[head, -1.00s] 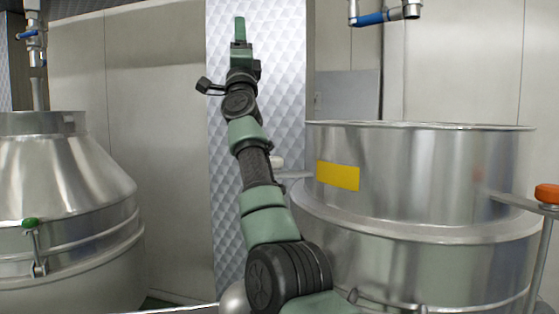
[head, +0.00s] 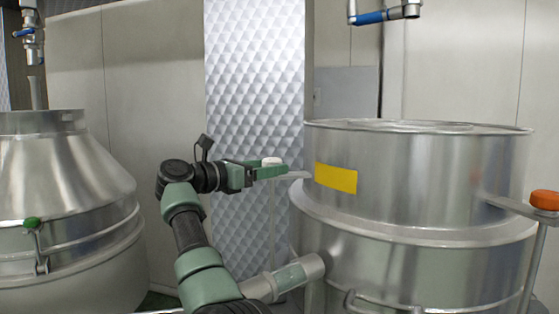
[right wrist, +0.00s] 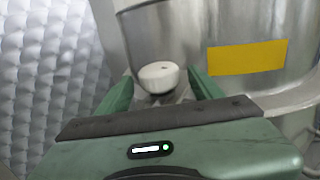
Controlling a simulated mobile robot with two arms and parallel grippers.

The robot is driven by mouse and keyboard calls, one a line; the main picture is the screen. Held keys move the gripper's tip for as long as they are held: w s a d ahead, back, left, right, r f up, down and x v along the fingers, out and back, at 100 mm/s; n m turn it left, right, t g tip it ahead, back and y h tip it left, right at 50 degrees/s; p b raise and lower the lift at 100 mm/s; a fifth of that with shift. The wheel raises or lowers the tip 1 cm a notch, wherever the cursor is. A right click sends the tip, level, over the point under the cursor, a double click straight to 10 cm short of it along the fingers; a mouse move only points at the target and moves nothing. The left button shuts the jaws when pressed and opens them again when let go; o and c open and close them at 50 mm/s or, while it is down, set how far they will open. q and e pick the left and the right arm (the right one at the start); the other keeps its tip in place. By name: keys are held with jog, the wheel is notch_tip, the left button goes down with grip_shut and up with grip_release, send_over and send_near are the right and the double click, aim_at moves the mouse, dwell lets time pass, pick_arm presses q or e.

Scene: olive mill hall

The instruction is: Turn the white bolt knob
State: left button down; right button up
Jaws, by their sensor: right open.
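The white bolt knob (head: 271,161) sits on a bracket at the left side of the right-hand steel vessel (head: 420,175). My right gripper (head: 277,170) reaches it from the left, level with the knob. In the right wrist view the white knob (right wrist: 158,77) shows between the two green fingers of my right gripper (right wrist: 159,79). The fingers are open, one on each side; I cannot tell whether either touches it. In the head view the near finger hides the knob's lower part. My left gripper is not in view.
An orange knob (head: 545,199) sits on the vessel's right side. A second steel vessel (head: 68,180) with a green knob (head: 31,223) stands at the left. A blue-handled tap (head: 370,17) hangs above. A quilted metal panel (head: 252,90) is behind my gripper.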

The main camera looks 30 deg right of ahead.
jog(key=d, duration=0.2)
jog(key=d+p, duration=0.1)
jog(key=d, duration=0.1)
jog(key=shift+w+r, duration=0.1)
jog(key=shift+w, duration=0.1)
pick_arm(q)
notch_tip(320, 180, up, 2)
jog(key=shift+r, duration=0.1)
